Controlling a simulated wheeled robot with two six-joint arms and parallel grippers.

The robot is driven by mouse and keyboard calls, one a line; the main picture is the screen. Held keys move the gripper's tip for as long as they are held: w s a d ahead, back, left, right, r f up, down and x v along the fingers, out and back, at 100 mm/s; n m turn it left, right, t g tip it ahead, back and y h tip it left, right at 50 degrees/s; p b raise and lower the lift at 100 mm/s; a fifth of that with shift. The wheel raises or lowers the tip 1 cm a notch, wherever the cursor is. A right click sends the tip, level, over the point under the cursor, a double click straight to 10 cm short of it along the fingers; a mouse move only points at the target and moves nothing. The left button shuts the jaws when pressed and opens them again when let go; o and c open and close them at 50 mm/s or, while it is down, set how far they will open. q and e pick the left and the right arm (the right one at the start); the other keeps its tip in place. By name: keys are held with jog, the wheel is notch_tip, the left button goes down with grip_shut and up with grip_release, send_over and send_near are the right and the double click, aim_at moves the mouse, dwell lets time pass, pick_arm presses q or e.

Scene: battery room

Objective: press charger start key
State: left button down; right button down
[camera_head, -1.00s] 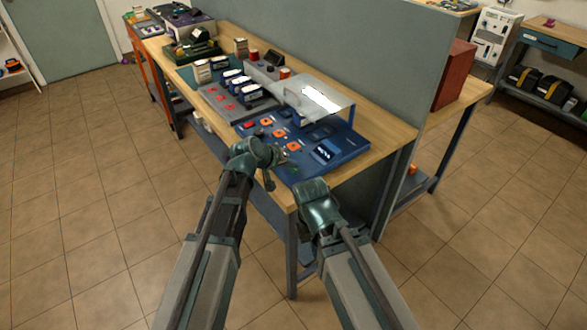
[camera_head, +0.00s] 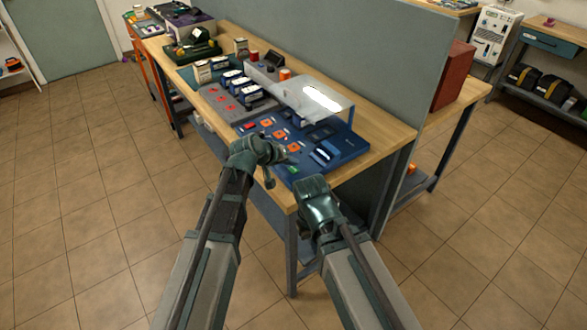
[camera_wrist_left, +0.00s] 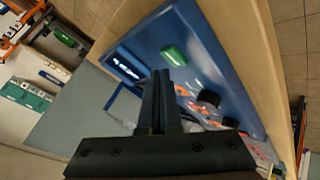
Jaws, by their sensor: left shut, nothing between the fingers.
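The blue charger panel (camera_head: 348,147) lies on the front end of the wooden bench, with orange keys (camera_head: 279,134) and a small display (camera_head: 323,154). A green key (camera_head: 293,169) sits near its front edge; I take it for the start key. It also shows in the left wrist view (camera_wrist_left: 173,56), just beyond my fingertips. My left gripper (camera_head: 291,160) is shut and empty, over the front of the panel close to the green key. In the wrist view its fingertips (camera_wrist_left: 161,74) appear apart from the key. My right gripper (camera_head: 312,185) is at the bench's front edge; its fingers are hidden.
A clear cover (camera_head: 315,98) stands over the back of the panel. A grey tray (camera_head: 226,101) with blue-and-white batteries is left of it. A grey partition (camera_head: 340,60) runs behind the bench. The tiled floor on the left is clear.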

aim_at(292, 172)
pick_arm(q)
jog(key=shift+r+p, duration=2.3)
jog(key=shift+r, duration=0.2)
jog(key=shift+f, duration=0.1)
jog(key=s+a+f+m+g+y, duration=0.1)
jog(key=s+f+g+y, duration=0.1)
jog(key=s, duration=0.6)
jog(key=s+a+f+m+g+y, duration=0.2)
jog(key=s+y, duration=0.1)
jog(key=s, duration=0.6)
jog(key=s+a+f+m+g+y, duration=0.1)
jog(key=s+a+f+g+y, duration=0.1)
jog(key=s, duration=0.6)
jog(key=shift+s+a+f+g+y, duration=0.25)
jog(key=shift+s+g+y, duration=0.1)
jog(key=shift+g, duration=0.25)
